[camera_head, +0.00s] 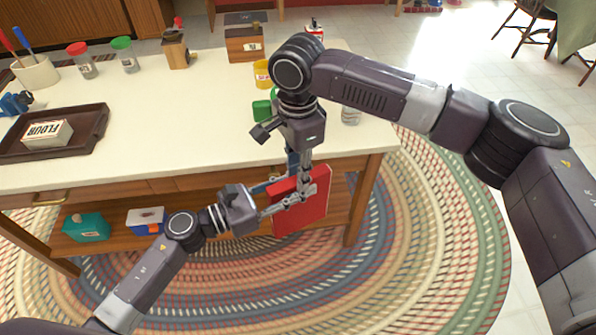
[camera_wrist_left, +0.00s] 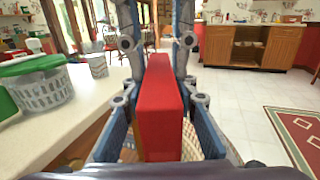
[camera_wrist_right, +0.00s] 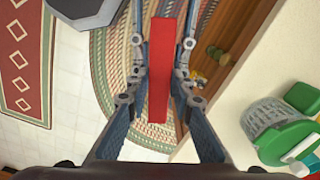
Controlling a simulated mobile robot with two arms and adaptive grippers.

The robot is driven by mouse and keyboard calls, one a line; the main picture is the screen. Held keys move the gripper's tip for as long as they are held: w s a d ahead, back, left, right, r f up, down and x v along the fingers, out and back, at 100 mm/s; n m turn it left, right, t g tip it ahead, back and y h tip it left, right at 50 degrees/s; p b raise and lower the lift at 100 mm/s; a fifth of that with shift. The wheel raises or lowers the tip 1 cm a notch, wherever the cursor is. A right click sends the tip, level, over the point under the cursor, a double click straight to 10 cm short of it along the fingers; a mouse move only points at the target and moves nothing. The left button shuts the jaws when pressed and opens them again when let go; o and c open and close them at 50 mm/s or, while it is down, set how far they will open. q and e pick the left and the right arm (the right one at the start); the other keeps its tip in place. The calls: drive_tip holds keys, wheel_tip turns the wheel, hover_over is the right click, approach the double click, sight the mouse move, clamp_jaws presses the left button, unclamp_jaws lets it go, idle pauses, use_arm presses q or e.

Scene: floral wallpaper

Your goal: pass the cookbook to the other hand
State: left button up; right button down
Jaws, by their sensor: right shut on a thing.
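The red cookbook (camera_head: 312,205) is held upright beside the front edge of the counter, above the rug. My right gripper (camera_head: 303,186) reaches down from above and is shut on the cookbook; the book also shows between its fingers in the right wrist view (camera_wrist_right: 161,70). My left gripper (camera_head: 272,205) comes in from the left at the book's left side. In the left wrist view the cookbook (camera_wrist_left: 162,110) stands between the left fingers (camera_wrist_left: 158,45), which look open with gaps on both sides. The fingertip contact on the far side is partly hidden.
The counter (camera_head: 190,105) carries a dark tray (camera_head: 95,130) with a flour box, several jars and a green-lidded basket (camera_wrist_left: 40,85). A lower shelf (camera_head: 105,238) holds a teal container (camera_head: 87,227). The braided rug (camera_head: 420,240) in front is clear.

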use_arm(q)
drive_tip(key=shift+o, duration=1.4)
drive_tip(key=shift+a+f, duration=0.1)
